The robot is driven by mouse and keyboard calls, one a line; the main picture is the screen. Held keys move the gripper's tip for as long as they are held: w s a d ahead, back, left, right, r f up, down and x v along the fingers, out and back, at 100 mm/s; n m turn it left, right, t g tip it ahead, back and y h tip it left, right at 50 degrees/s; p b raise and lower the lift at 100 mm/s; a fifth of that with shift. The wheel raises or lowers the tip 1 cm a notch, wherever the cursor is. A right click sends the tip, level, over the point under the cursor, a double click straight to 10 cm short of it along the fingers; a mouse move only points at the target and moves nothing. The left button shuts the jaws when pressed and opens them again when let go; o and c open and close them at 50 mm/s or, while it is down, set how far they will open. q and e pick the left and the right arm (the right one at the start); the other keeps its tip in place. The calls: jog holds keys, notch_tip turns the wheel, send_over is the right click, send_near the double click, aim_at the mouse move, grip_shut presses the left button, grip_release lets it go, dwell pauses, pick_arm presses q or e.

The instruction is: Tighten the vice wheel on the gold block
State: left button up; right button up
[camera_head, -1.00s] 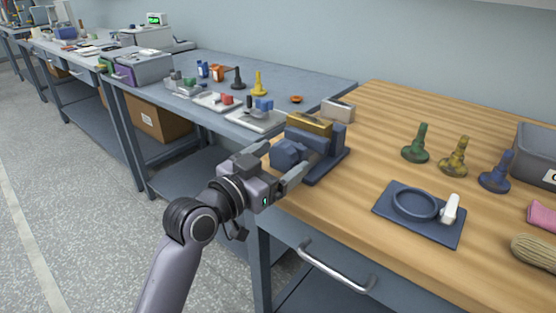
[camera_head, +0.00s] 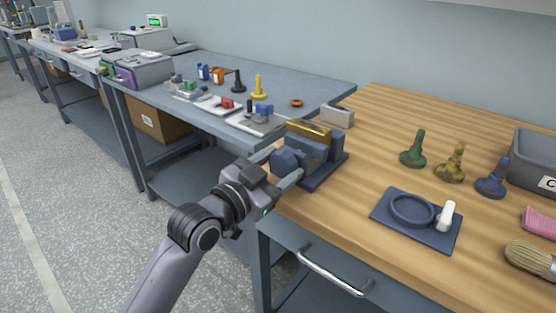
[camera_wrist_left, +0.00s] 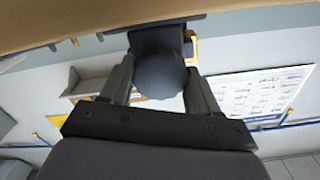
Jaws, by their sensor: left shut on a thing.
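The dark blue vice (camera_head: 322,168) stands at the left edge of the wooden bench. The gold block (camera_head: 309,131) sits in the top of the vice, between its jaws. The vice wheel (camera_head: 286,161) is a dark, lobed knob on the vice's near left side. My left gripper (camera_head: 275,168) has its two fingers on either side of the wheel and is shut on it. In the left wrist view the wheel (camera_wrist_left: 160,75) fills the gap between the fingers. The right gripper is not in view.
Right of the vice lie a blue plate with a ring (camera_head: 388,226) and a white-handled piece (camera_head: 445,214). Green, yellow and blue pieces (camera_head: 450,164) stand behind it. A small grey box (camera_head: 337,115) stands behind the vice. A grey bench (camera_head: 320,88) adjoins on the left.

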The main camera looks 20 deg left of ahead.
pick_arm(q)
jog(key=shift+r+m+p, duration=0.1)
jog(key=shift+m+p, duration=0.55)
jog(key=shift+m, duration=0.25)
dwell(0.5)
jog(key=o, duration=1)
jog(key=shift+o, duration=0.2)
jog(key=v, duration=0.7)
